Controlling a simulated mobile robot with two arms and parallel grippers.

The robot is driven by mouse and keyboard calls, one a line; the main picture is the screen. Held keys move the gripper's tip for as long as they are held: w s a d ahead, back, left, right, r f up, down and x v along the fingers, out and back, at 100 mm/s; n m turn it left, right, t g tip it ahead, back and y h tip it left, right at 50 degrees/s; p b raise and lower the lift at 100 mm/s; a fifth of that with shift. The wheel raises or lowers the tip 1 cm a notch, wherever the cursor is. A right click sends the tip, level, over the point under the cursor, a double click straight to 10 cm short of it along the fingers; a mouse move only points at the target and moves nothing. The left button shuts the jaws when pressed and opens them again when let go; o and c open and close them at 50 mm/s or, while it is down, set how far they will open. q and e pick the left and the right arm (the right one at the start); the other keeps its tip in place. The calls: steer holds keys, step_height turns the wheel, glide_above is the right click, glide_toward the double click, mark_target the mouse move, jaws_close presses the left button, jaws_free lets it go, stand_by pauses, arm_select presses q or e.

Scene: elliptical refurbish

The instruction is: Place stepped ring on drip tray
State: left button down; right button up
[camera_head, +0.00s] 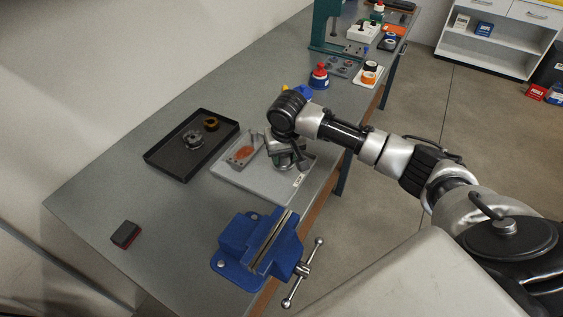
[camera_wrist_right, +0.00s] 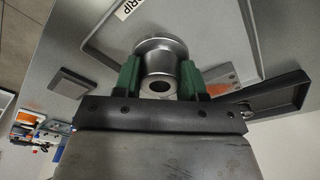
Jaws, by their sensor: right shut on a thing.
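The stepped ring (camera_wrist_right: 160,62) is a silver metal piece with a wide flange and a narrower round body with a hole. My right gripper (camera_wrist_right: 160,82) is shut on it, with a green finger on each side. The light grey drip tray (camera_head: 283,187) lies on the bench, and its "DRIP" label shows in the right wrist view (camera_wrist_right: 128,9). In the head view my right gripper (camera_head: 287,164) is over the right part of this tray and mostly hides the ring. I cannot tell whether the ring touches the tray. My left gripper is not in view.
A grey block with an orange-red face (camera_head: 243,152) stands on the drip tray's left part. A black tray (camera_head: 166,168) with a grey toothed part and a brass ring lies to the left. A blue vise (camera_head: 250,240) stands in front.

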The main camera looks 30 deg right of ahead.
mark_target(283, 173)
steer(key=shift+w+a+f, duration=0.1)
steer(key=shift+w, duration=0.2)
steer(key=shift+f+p, duration=0.4)
steer(key=shift+f, duration=1.65)
steer(key=shift+s+f, duration=0.1)
steer(key=shift+f, duration=0.05)
steer(key=o, duration=1.1)
steer(key=r, duration=0.4)
steer(key=s+r, duration=0.1)
steer(key=r, duration=0.3)
steer(key=r+b, duration=0.1)
steer(key=r, duration=0.3)
steer(key=shift+s+a+r, duration=0.1)
steer(key=shift+s+a, duration=0.1)
steer(key=shift+s, duration=0.15)
